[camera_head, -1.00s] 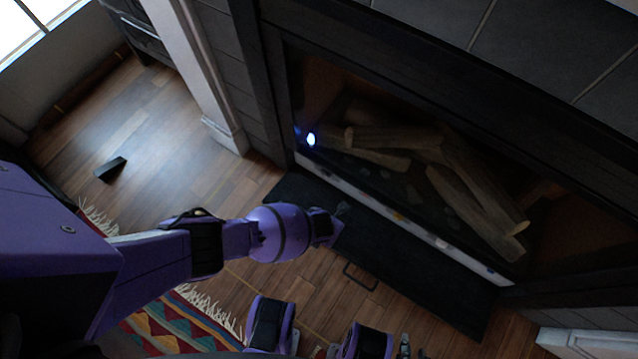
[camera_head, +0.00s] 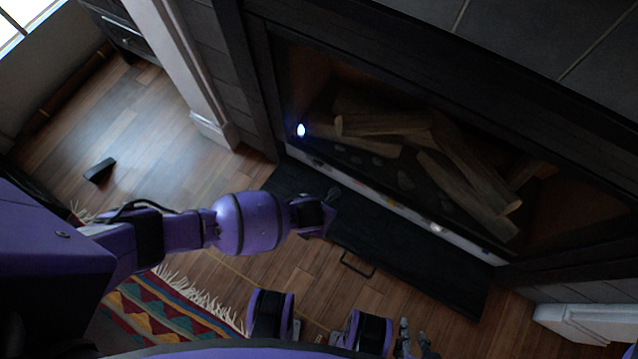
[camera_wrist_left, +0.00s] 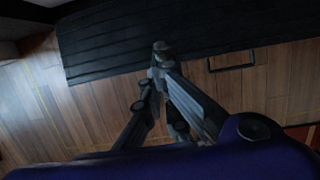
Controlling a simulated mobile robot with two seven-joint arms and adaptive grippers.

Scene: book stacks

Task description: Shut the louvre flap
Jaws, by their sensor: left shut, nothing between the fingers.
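The louvre flap (camera_head: 405,258) is a long black panel lying folded down over the floor in front of the fireplace. A thin black handle (camera_head: 357,265) sticks out from its outer edge. In the left wrist view the slatted flap (camera_wrist_left: 110,45) crosses the top, with the handle (camera_wrist_left: 232,62) right of the fingers. My left gripper (camera_head: 331,196) is shut and empty over the flap, left of the handle; its fingertips (camera_wrist_left: 162,50) overlap the flap's edge in the wrist view. I cannot tell whether they touch it. My right gripper (camera_head: 415,338) is open and empty at the bottom edge, partly cut off.
The fireplace (camera_head: 255,75) with logs (camera_head: 465,180) behind its opening stands beyond the flap. A white pillar (camera_head: 190,75) is to its left. A patterned rug (camera_head: 165,315) lies at the lower left, and a small dark block (camera_head: 100,170) on the wooden floor.

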